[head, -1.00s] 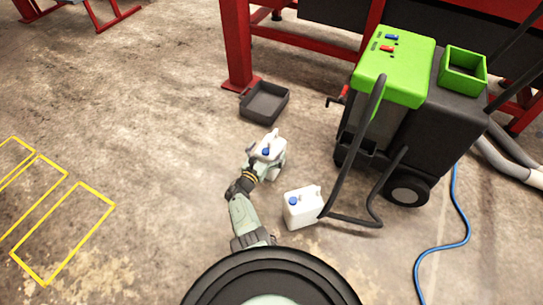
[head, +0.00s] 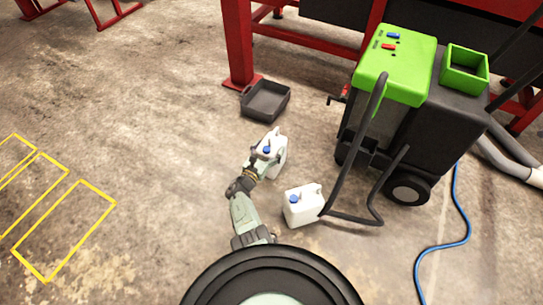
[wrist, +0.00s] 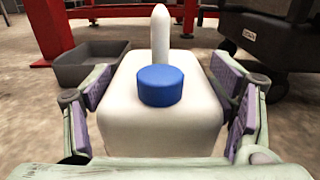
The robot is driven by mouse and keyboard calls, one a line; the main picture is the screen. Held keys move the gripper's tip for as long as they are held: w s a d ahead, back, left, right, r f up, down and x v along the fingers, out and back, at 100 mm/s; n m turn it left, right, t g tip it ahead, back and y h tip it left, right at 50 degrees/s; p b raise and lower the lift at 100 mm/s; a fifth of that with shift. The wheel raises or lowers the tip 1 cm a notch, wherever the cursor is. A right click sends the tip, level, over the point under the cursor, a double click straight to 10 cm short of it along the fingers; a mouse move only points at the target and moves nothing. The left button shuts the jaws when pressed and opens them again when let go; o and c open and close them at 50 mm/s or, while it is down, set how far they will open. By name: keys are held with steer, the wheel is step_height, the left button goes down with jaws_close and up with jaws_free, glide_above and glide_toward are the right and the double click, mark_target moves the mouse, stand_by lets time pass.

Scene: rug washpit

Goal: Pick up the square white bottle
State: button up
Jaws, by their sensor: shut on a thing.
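A square white bottle (head: 278,157) with a blue cap is held by my gripper (head: 266,156), to the left of the green machine. In the wrist view the white bottle (wrist: 160,120) fills the middle, with its blue cap (wrist: 161,86) towards me and its handle behind. My gripper's fingers (wrist: 165,105) with purple pads lie along both sides of it. I cannot tell whether its base touches the floor. A second white bottle (head: 303,208) with a blue cap stands on the floor nearer to me, to the right of my arm.
A dark grey open tray (head: 246,113) lies behind the held bottle; it also shows in the wrist view (wrist: 64,72). The green and black wheeled machine (head: 397,66) and its black hose stand at right. A blue hose (head: 466,220) lies beyond. Floor at left is clear, with yellow markings (head: 80,183).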

steer(key=c, duration=0.4)
steer(key=shift+w+r, duration=0.15)
steer(key=shift+r, duration=0.1)
steer(key=shift+c, duration=0.2)
